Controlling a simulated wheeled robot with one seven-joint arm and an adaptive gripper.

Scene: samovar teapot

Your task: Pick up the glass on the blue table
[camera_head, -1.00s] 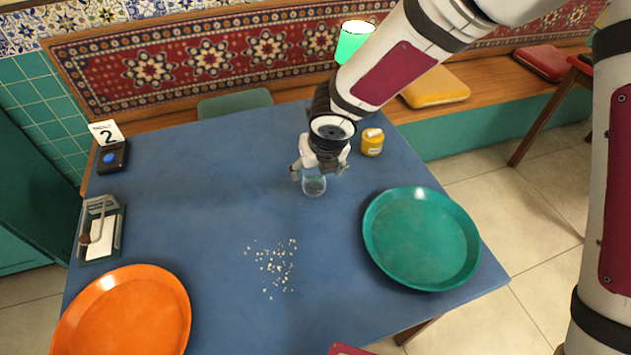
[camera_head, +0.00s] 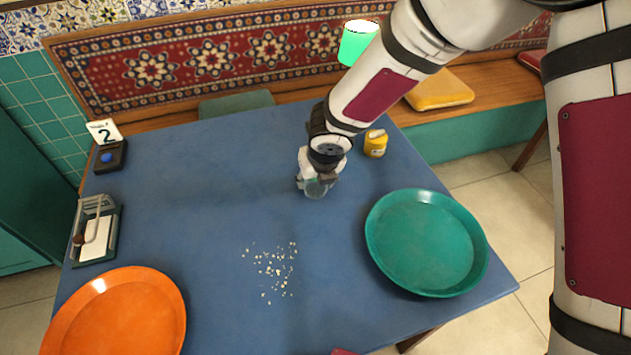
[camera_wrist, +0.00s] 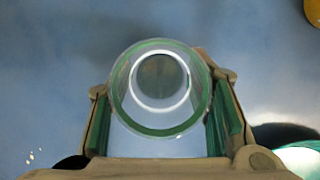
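The clear glass (camera_head: 317,190) stands upright on the blue table (camera_head: 200,215), right of the table's middle. In the wrist view, I look down into the glass (camera_wrist: 160,85) between my two fingers, and its rim shows greenish. My gripper (camera_head: 318,183) is around the glass from above, with one finger on each side. In the wrist view, the green pads of my gripper (camera_wrist: 165,118) are against the glass's sides, so it looks shut on it. The fingers hide part of the glass in the head view.
A teal tray (camera_head: 425,285) lies to the right and an orange tray (camera_head: 115,320) at front left. A yellow jar (camera_head: 375,144) stands just behind the glass. White crumbs (camera_head: 272,268) lie in front. A napkin holder (camera_head: 95,235) and number stand (camera_head: 108,150) are at left.

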